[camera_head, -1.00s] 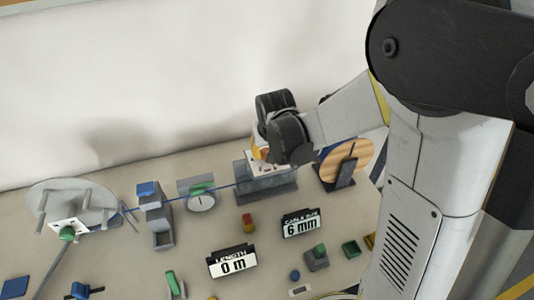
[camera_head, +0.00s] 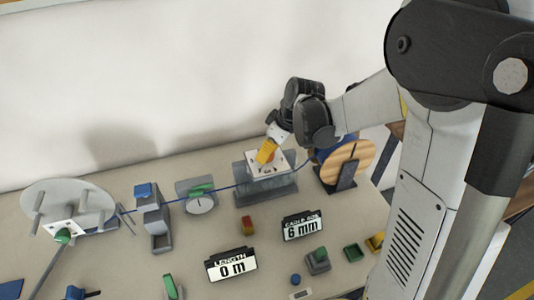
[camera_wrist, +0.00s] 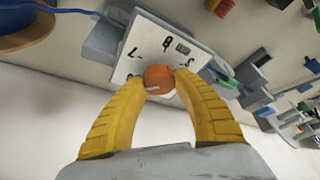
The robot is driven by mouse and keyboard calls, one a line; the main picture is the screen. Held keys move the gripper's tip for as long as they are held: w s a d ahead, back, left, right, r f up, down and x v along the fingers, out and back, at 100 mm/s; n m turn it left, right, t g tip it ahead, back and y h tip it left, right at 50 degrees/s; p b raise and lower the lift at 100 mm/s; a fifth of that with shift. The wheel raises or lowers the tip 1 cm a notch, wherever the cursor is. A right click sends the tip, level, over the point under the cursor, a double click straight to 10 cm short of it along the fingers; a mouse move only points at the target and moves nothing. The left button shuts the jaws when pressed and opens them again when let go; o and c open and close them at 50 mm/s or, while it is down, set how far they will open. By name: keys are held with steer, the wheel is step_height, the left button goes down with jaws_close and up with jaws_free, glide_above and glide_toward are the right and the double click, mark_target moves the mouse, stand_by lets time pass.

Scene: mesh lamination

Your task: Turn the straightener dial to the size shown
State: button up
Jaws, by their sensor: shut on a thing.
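The straightener (camera_head: 266,192) is a grey block at the back of the bench with a white dial plate (camera_wrist: 185,45) on top. Dark marks are printed around the plate. An orange-red dial knob (camera_wrist: 159,80) with a pale pointer line sits on the plate. My gripper (camera_head: 266,152) has yellow fingers, and in the wrist view my gripper (camera_wrist: 165,85) has its fingertips on both sides of the knob, shut on it. The size sign (camera_head: 301,227) reads "6 mm". In the head view my fingers hide the knob.
A wooden-faced spool (camera_head: 350,160) stands close to the right of the straightener. A blue cable (camera_head: 225,188) runs left past a gauge (camera_head: 201,205) to a grey reel (camera_head: 45,195). The length sign (camera_head: 231,264) reads "0 m". Small blocks lie in front.

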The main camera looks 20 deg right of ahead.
steer(key=shift+n, duration=0.5)
steer(key=o, duration=1.2)
steer(key=shift+r, duration=0.1)
steer(key=v, duration=1.1)
steer(key=shift+d+r, duration=0.2)
steer(key=shift+r, duration=0.15)
